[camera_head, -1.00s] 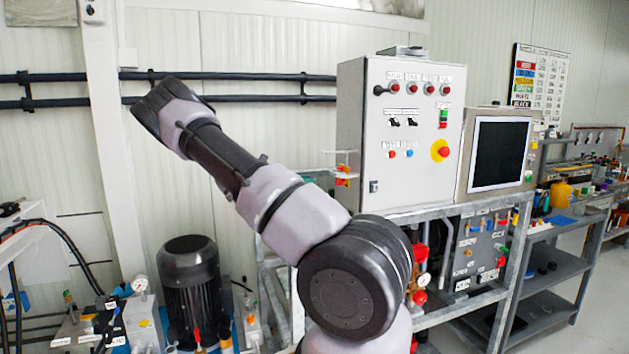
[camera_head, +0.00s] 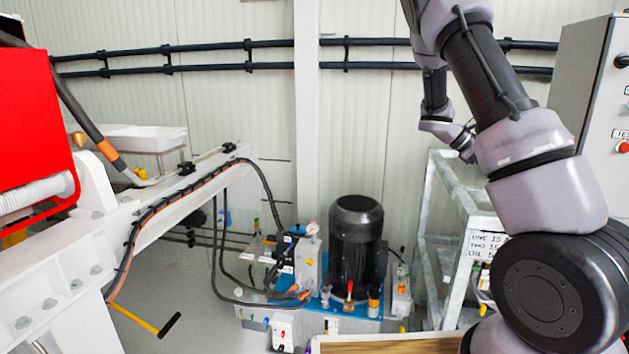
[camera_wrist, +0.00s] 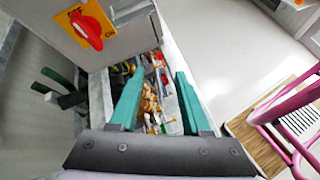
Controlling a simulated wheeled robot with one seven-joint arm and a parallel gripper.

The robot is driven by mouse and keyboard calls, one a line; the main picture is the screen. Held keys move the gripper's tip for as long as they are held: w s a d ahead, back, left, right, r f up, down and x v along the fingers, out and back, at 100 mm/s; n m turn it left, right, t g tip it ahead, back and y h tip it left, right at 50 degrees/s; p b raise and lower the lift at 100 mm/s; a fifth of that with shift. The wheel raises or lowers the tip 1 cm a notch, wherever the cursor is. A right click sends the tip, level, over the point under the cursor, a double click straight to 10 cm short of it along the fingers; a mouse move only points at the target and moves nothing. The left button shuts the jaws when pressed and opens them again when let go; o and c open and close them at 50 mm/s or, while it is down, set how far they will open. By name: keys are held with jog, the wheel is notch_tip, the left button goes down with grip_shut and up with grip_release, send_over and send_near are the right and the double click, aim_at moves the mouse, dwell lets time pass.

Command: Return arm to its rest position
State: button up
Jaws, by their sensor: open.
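My gripper (camera_wrist: 157,84) shows in the wrist view as two teal fingers spread apart, with nothing held between them. Behind and below the fingers is a cluttered strip of small coloured parts, beside a grey cabinet (camera_wrist: 115,42) with a red rotary switch on a yellow plate (camera_wrist: 92,26). In the head view my arm rises at the right side and bends up past the top edge, with a further part of it hanging down behind. The fingers cannot be made out in the head view.
A black motor (camera_head: 357,240) stands on a blue-based pump unit at the centre. A white beam (camera_head: 75,265) with hoses and a red box (camera_head: 35,130) are at left. A galvanised frame (camera_head: 440,240) and control cabinet (camera_head: 585,90) are at right.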

jog(key=s+a+r+m+t+y, duration=0.5)
jog(key=s+a+r, duration=0.3)
jog(key=s+a, duration=0.3)
jog(key=s+a+r+m+t+y, duration=0.6)
jog(key=s+a+r+m+y, duration=0.1)
jog(key=a, duration=0.8)
jog(key=s+r+m, duration=0.1)
jog(key=s+r, duration=0.1)
jog(key=s, duration=0.1)
jog(key=shift+s+a+r+m+t, duration=0.15)
jog(key=shift+s+a+m+t, duration=0.15)
jog(key=shift+s+a, duration=0.1)
jog(key=shift+d, duration=0.1)
